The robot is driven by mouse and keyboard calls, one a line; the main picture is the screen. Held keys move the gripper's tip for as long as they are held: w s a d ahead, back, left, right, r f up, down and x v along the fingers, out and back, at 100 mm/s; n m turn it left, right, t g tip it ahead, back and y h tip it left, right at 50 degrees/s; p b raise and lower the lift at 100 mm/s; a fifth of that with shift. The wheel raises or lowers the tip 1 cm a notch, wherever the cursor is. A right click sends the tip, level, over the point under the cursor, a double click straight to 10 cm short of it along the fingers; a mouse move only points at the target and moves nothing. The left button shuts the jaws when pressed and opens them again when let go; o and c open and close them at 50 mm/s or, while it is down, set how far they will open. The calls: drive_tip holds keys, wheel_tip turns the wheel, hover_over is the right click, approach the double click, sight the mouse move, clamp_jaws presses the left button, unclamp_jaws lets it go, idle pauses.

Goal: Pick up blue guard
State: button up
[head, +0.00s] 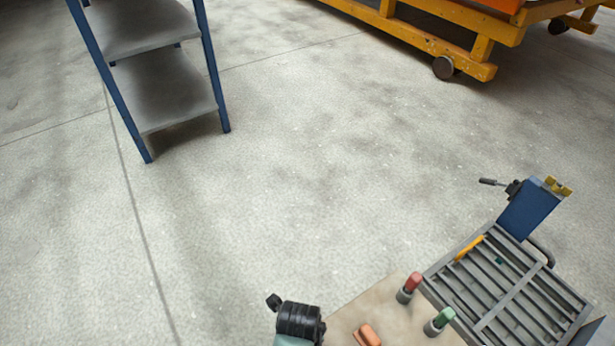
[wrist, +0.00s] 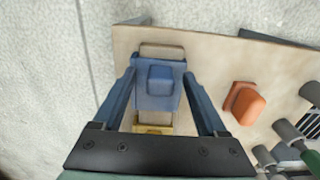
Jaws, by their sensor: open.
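The blue guard (wrist: 158,86) is a blue block with a raised middle, on the beige panel (wrist: 210,65) in the wrist view. It sits over a tan strip that shows above and below it. My gripper (wrist: 159,76) is open, with one finger on the left of the guard and one on the right. The fingertips are close to the guard's sides; I cannot tell if they touch it. The blue guard is not visible in the head view.
An orange block (wrist: 248,103) sits right of the guard. Red (head: 412,282) and green (head: 444,317) handles stand near a slatted grey rack (head: 505,285) with a blue post (head: 528,208). A shelf (head: 160,80) and yellow cart (head: 440,40) stand beyond clear floor.

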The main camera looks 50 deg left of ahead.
drive_tip(key=shift+c, duration=0.3)
clamp_jaws()
drive_tip(key=shift+r, duration=0.15)
